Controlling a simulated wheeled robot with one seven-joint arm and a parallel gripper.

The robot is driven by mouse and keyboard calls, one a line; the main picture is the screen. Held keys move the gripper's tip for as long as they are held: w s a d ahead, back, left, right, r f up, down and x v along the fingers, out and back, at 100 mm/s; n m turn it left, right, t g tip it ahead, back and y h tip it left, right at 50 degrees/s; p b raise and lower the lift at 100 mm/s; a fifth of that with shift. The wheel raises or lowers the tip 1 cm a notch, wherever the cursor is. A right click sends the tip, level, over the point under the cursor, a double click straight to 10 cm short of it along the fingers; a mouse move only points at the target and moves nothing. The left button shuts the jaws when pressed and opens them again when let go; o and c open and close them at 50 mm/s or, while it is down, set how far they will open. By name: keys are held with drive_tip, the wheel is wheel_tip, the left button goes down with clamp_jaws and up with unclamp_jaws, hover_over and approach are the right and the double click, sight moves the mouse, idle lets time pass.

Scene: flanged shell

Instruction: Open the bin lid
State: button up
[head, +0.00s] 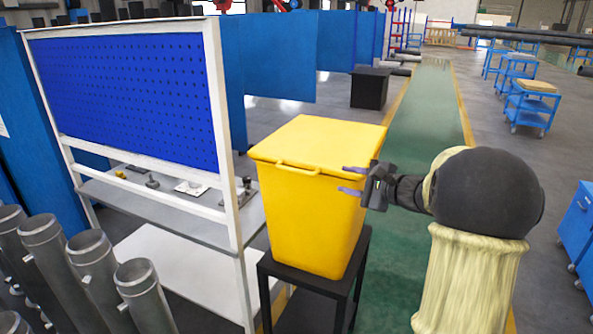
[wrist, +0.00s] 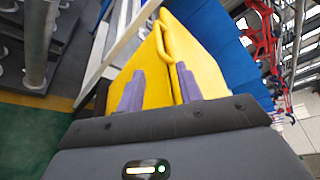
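The yellow bin (head: 310,222) stands upright on a small black stand (head: 312,300) in the head view. Its yellow lid (head: 320,142) lies closed on top, with a bar handle (head: 297,168) on the front edge. My gripper (head: 352,180) is at the right of the bin, near its front right corner, just below the lid edge. Its two purple fingers are apart with nothing between them. In the wrist view the fingers (wrist: 157,88) are spread, with the bin (wrist: 152,76), lid (wrist: 198,58) and handle (wrist: 170,38) beyond them. Whether a finger touches the bin I cannot tell.
A white-framed workbench with a blue pegboard (head: 130,95) stands close at the bin's left. Grey metal pipes (head: 90,262) stand at the lower left. A black box (head: 370,88) is behind. The green aisle (head: 425,110) at the right is clear.

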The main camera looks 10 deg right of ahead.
drive_tip(key=shift+a, duration=0.35)
drive_tip(key=p, duration=0.7)
approach(299, 171)
drive_tip(key=x, duration=1)
drive_tip(key=shift+r, duration=0.1)
drive_tip(key=shift+w+a+f, duration=0.2)
drive_tip(key=shift+w, duration=0.1)
drive_tip(key=shift+c, duration=0.5)
